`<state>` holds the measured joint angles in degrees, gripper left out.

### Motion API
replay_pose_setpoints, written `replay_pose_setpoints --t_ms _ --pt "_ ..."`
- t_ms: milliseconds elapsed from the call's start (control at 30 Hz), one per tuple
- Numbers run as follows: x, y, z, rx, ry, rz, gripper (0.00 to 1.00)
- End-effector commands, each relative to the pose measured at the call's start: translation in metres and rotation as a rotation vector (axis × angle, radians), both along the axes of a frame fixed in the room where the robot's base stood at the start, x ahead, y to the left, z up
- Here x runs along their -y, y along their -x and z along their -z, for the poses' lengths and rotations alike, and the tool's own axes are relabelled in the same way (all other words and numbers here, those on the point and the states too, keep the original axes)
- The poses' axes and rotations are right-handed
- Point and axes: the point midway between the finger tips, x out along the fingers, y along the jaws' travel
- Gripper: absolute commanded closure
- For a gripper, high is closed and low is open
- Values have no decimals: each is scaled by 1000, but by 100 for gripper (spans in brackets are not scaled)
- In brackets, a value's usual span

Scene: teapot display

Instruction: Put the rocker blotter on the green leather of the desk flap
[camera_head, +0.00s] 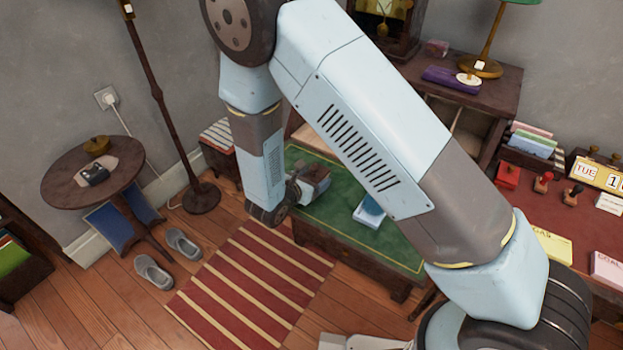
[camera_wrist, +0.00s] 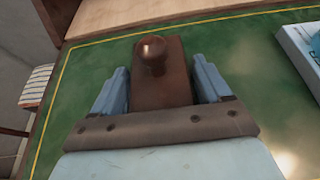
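The rocker blotter is a dark brown wooden block with a round knob; in the wrist view (camera_wrist: 161,90) it lies between my gripper's two light-blue fingers (camera_wrist: 162,85). In the head view the blotter (camera_head: 316,176) shows beside my gripper (camera_head: 302,188), over the left part of the desk flap. The flap's green leather (camera_head: 335,222), with a thin gold border, also fills much of the wrist view (camera_wrist: 245,75). The blotter's underside is hidden, so I cannot tell whether it touches the leather.
A pale-blue and white box-like item (camera_head: 370,210) lies on the leather to the right of the blotter. The wooden desk interior (camera_head: 468,128) is behind the flap. A red-topped table (camera_head: 540,205) with stamps stands at right. A striped rug (camera_head: 250,280) lies in front.

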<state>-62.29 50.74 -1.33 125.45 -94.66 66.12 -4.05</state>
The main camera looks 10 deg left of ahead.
Motion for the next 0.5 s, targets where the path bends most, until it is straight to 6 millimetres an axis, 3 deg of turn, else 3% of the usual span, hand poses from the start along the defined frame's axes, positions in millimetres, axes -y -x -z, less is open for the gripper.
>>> replay_pose_setpoints --t_ms 133,500 --pt "0 0 0 0 0 0 9" --pt "-3 6 -4 0 -1 -2 9"
